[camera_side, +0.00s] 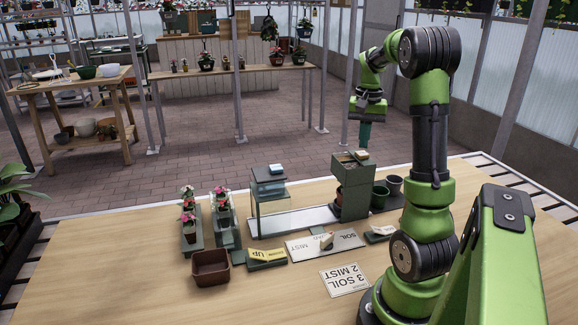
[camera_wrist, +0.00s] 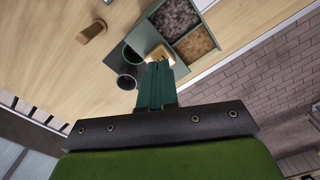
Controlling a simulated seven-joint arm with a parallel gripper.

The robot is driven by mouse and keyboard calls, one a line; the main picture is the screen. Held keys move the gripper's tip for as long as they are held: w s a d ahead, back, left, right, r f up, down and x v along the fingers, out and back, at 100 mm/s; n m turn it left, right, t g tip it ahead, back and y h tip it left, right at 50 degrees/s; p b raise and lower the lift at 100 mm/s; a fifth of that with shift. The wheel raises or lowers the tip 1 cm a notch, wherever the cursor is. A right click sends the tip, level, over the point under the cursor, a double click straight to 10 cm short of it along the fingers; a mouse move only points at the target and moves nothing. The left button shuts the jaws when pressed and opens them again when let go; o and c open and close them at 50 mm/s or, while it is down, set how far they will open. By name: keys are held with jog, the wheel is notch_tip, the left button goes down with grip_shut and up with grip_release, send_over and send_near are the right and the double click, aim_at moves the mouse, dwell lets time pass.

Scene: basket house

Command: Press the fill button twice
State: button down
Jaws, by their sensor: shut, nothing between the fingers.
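My gripper (camera_side: 364,147) is shut and empty, pointing down at the top of a green bin (camera_side: 352,203). A small pale wooden block (camera_side: 361,155), which looks like the fill button, sits on the bin's top edge. In the wrist view my shut green fingers (camera_wrist: 158,65) overlap the near side of this block (camera_wrist: 162,52). I cannot tell whether they touch it. The bin's two open compartments hold dark grey lumps (camera_wrist: 175,18) and brown material (camera_wrist: 195,45). No writing on the block is readable.
A dark green pot (camera_side: 380,194) and a black pot (camera_side: 394,183) stand right of the bin. A glass-sided stand (camera_side: 268,190), flower pots (camera_side: 190,228) and a brown tub (camera_side: 211,267) are left. A card (camera_side: 344,280) reads "3 SOIL 2 MIST".

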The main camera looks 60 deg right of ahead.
jog(key=shift+f, duration=0.2)
jog(key=shift+f, duration=0.95)
jog(key=shift+r, duration=1.15)
jog(key=shift+r, duration=0.1)
dwell(0.4)
notch_tip(320, 180, up, 6)
jog(key=shift+f, duration=0.1)
dwell(0.4)
